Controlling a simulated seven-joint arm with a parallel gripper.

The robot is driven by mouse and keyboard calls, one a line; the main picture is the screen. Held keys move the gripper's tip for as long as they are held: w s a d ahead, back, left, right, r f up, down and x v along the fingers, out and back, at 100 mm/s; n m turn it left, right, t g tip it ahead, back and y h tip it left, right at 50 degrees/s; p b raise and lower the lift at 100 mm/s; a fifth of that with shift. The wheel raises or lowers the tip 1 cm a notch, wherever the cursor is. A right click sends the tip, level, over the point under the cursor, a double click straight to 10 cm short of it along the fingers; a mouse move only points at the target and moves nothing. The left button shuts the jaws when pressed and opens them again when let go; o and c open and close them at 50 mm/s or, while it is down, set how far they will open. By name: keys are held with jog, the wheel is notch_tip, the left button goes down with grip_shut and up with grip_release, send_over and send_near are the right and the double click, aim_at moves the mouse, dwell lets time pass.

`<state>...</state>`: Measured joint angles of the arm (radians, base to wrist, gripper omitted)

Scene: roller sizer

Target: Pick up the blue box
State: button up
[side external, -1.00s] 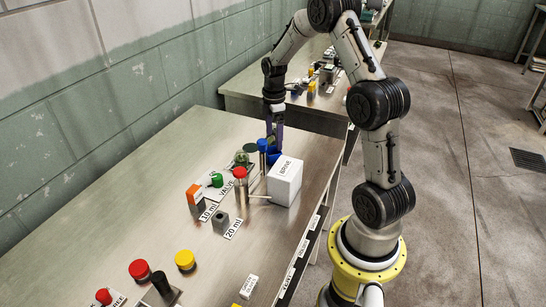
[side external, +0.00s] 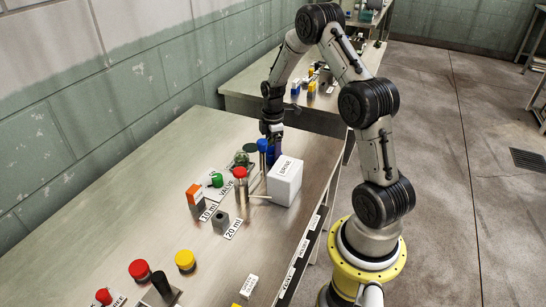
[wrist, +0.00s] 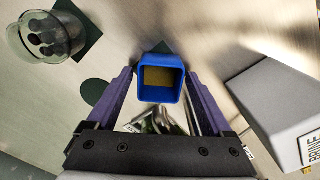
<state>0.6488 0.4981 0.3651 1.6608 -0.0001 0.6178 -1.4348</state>
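The blue box (wrist: 160,96) is a small open-topped square container with a yellowish inside. In the wrist view it sits between the two purple fingers of my gripper (wrist: 161,76), one on each side. The fingers look spread apart around it, with narrow gaps at the sides. In the side view my gripper (side external: 272,148) points down behind the white box, low over the table.
The white BRINE box (side external: 284,181) stands close on the right and also shows in the wrist view (wrist: 280,105). The table's far left is bare.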

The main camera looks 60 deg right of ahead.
grip_shut()
